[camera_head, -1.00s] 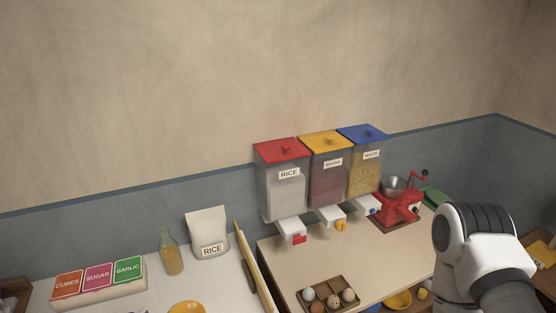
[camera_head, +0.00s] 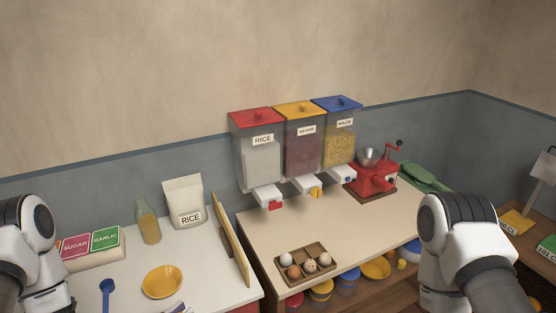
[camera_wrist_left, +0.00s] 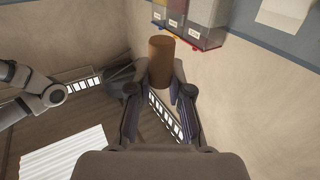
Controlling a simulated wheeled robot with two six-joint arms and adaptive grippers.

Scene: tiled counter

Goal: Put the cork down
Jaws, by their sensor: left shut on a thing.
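The cork (camera_wrist_left: 161,62) is a brown cylinder in the left wrist view, held between the fingers of my left gripper (camera_wrist_left: 160,84). My left gripper is shut on it, in the air. The head view shows only my left arm at the left edge; the left gripper and the cork are outside that view. My right arm shows at the right of the head view, but its gripper is out of view. A glass bottle (camera_head: 148,224) with yellowish contents stands on the white counter; I cannot tell whether its mouth is open.
The white counter holds a yellow bowl (camera_head: 162,281), a blue spoon (camera_head: 107,292), a rice bag (camera_head: 184,203) and labelled boxes (camera_head: 106,239). An egg tray (camera_head: 325,258) sits on the beige counter (camera_head: 375,225), below the dispensers (camera_head: 262,160). A red grinder (camera_head: 374,180) stands behind.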

